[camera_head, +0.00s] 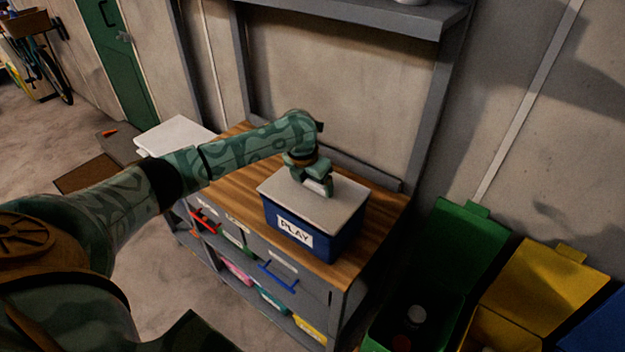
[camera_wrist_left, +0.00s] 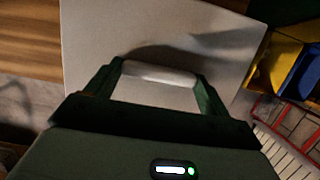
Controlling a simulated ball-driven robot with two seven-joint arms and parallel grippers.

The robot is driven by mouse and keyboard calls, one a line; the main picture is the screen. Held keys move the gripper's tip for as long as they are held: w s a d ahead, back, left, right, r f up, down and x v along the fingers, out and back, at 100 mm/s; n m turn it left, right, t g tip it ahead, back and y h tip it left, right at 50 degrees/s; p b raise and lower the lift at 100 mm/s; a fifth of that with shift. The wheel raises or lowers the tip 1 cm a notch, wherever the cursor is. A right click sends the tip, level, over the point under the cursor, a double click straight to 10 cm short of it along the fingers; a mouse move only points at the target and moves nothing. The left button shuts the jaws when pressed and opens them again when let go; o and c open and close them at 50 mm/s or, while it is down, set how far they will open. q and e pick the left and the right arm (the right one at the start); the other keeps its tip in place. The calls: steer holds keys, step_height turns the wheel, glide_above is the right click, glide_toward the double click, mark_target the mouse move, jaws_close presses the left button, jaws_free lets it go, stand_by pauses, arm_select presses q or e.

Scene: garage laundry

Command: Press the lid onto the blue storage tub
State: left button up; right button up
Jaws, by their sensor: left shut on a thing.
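The blue storage tub (camera_head: 345,243) stands on the wooden bench top, with a white "PLAY" label on its front. The pale grey lid (camera_head: 290,203) lies over the tub's top and covers its opening. I cannot tell whether its edge is fully seated. My left gripper (camera_head: 318,186) is above the middle of the lid, shut on its white handle. In the left wrist view the handle (camera_wrist_left: 158,73) lies between the two green fingers, with the flat lid (camera_wrist_left: 95,35) behind it. My right gripper is not in view.
The wooden bench (camera_head: 378,238) has drawers and open bins below. A grey shelf (camera_head: 360,18) hangs above the back. A white-topped box (camera_head: 175,134) stands to the left. Open green (camera_head: 455,240) and yellow (camera_head: 545,290) bins stand at the right.

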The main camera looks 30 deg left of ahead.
arm_select(q)
steer(key=shift+f, duration=0.5)
stand_by(1.0)
steer(key=o, duration=0.9)
step_height(320, 180, up, 7)
steer(key=p, duration=0.8)
jaws_close()
